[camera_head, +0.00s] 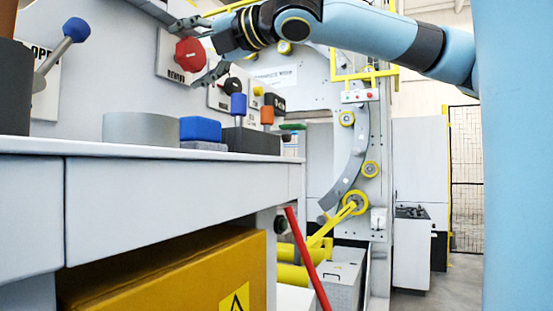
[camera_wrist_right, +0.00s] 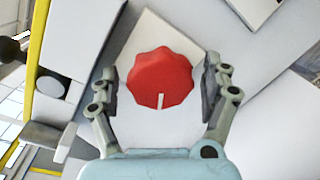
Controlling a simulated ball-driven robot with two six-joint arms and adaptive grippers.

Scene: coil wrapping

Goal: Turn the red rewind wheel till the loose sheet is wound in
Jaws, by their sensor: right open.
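The red rewind wheel (camera_head: 190,54) is a lobed knob on a white plate on the grey panel in the head view. In the right wrist view the wheel (camera_wrist_right: 161,80) is centred, with a white mark at its lower edge. My right gripper (camera_head: 203,62) reaches in from the right at the wheel. In the right wrist view my right gripper (camera_wrist_right: 160,92) is open, one finger on each side of the wheel, with gaps visible between fingers and wheel. My left gripper is in neither view. I cannot make out the loose sheet.
A blue-knobbed lever (camera_head: 62,47) is on the panel at left. A grey ring (camera_head: 143,129), a blue block (camera_head: 200,129) and a dark box (camera_head: 250,141) stand on the ledge (camera_head: 150,152) below. A curved roller machine (camera_head: 357,150) stands behind. A red bar (camera_head: 306,258) slants below the ledge.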

